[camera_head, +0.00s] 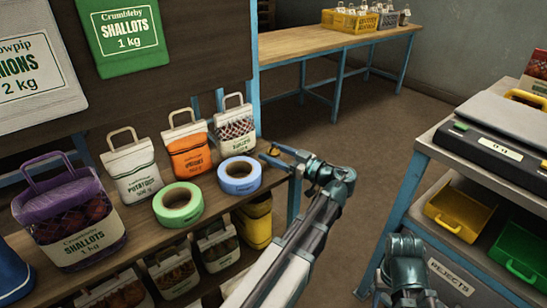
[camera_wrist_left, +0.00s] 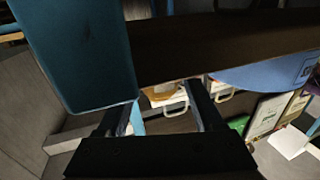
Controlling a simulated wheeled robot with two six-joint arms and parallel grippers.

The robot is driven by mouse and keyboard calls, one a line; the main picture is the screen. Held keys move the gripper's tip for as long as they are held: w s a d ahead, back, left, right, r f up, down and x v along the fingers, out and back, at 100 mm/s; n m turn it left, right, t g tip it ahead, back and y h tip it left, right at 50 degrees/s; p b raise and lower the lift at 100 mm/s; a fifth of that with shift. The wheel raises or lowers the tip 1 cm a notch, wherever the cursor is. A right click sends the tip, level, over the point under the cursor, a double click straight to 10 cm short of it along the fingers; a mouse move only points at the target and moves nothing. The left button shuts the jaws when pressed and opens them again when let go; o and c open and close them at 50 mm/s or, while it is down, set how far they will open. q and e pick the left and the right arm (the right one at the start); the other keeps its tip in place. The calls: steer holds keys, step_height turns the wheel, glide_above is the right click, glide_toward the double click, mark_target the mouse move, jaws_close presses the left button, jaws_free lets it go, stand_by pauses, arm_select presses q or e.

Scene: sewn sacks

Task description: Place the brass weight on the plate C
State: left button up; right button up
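My left gripper (camera_head: 269,154) is at the right end of the sack shelf, just beyond the blue tape roll. In the left wrist view its two dark fingers (camera_wrist_left: 168,108) stand apart with a gap between them. A small brass-coloured patch (camera_head: 273,151) shows at the fingertips in the head view; it is too small to tell whether it is the brass weight. I cannot make out a plate marked C. My right arm shows at the bottom right of the head view, but its gripper fingers do not.
A blue tape roll (camera_head: 239,175) and a green one (camera_head: 178,204) lie on the shelf (camera_head: 225,205) before several sacks. At right, a cart carries a scale (camera_head: 495,142) above yellow (camera_head: 459,212) and green bins (camera_head: 522,250). Open floor (camera_head: 375,150) lies between.

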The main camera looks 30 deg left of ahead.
arm_select(q)
jaws_close()
steer(key=shift+r, duration=0.15)
arm_select(e)
steer(key=shift+r, duration=0.1)
stand_by(0.3)
